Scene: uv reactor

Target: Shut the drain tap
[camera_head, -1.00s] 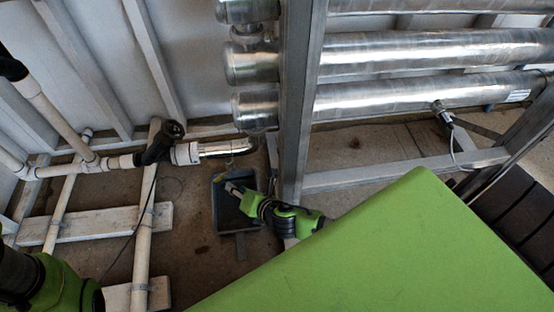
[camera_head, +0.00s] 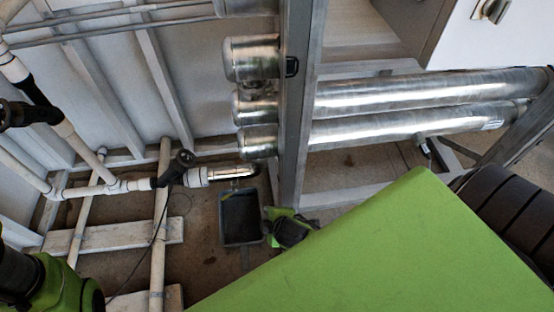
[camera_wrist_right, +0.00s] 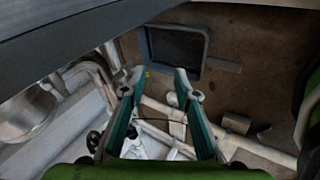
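A steel elbow pipe (camera_head: 235,172) ends the white pipe run, above a dark tray (camera_head: 240,218) on the floor. The drain tap is too small to make out surely in the head view. A small yellow spot (camera_wrist_right: 147,73) near the tray in the right wrist view may be its handle. My right gripper (camera_wrist_right: 158,84) is open and empty in that view, its two fingers well apart. In the head view my right gripper (camera_head: 270,232) is beside the tray's right edge, its fingertips hard to see. My left arm is at the lower left; its gripper does not show.
A grey upright post (camera_head: 297,110) stands just right of the elbow. Steel cylinders (camera_head: 400,95) run behind it. A black valve (camera_head: 176,167) sits on the white pipe. A white cabinet (camera_head: 490,40) is at upper right.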

